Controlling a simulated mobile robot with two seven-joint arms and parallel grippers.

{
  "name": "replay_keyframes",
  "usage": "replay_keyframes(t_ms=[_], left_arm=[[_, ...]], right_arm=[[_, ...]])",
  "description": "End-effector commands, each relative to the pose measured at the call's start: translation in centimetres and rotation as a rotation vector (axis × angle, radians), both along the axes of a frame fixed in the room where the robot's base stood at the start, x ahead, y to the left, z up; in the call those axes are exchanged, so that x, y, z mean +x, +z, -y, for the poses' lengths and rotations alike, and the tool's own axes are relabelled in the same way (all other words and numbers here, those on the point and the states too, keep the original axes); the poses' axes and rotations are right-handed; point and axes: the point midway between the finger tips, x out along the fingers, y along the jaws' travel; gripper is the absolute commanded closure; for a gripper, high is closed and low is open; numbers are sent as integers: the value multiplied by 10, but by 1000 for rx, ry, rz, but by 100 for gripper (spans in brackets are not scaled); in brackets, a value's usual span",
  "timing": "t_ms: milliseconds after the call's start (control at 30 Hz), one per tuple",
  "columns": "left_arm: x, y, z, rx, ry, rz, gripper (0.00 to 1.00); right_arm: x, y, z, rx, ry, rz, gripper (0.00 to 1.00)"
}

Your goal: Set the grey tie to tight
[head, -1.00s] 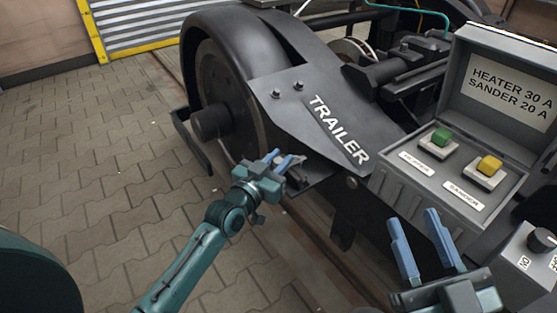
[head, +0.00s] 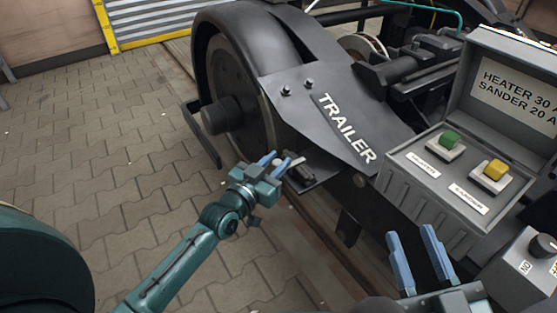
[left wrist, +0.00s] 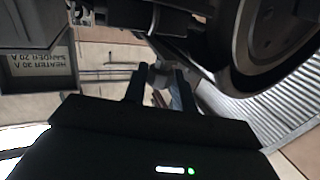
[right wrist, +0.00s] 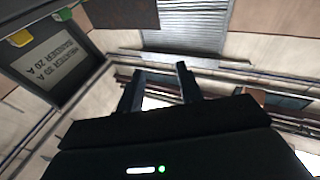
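A small light grey part, which may be the grey tie (head: 299,170), shows at the low plate under the TRAILER cover in the head view. My left gripper (head: 275,163) is just left of it, its blue fingers apart. A small pale rounded end lies between or just beyond these fingers. In the left wrist view a grey rounded piece (left wrist: 160,76) shows between the fingertips; I cannot tell whether they touch it. The setting of the tie is too small to read. My right gripper (head: 412,250) is open and empty, in front of the grey box.
The dark bogie with its wheel (head: 232,95) fills the middle. The grey box (head: 430,210) with green and yellow buttons stands at right, its lid open. A smaller box with a black knob (head: 543,246) is at far right. Paved floor (head: 110,170) at left is clear.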

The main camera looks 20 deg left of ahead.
Motion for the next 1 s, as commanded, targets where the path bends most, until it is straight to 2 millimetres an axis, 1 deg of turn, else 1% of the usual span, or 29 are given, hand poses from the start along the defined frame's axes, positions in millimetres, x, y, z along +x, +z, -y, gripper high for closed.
replay_keyframes(t_ms=[33,200,467,567,667,767,900,1000], left_arm=[[0,0,0,1,0,-1,69],[0,0,0,1,0,-1,55],[-1,0,0,0,-1,-1,55],[-8,0,-2,2,0,-3,55],[-22,1,-6,3,-1,-4,55],[-43,2,-12,4,-1,-6,55],[-75,2,-20,4,-1,-5,55],[-94,1,-26,3,-1,-6,55]], right_arm=[[0,0,0,0,0,1,64],[0,0,0,0,-1,1,64],[0,1,0,0,-1,4,64],[0,5,1,-3,-2,6,64],[0,12,1,-15,-6,17,64],[1,16,2,-34,-13,24,64],[1,12,4,-67,-25,16,64],[0,8,5,-85,-34,7,64]])
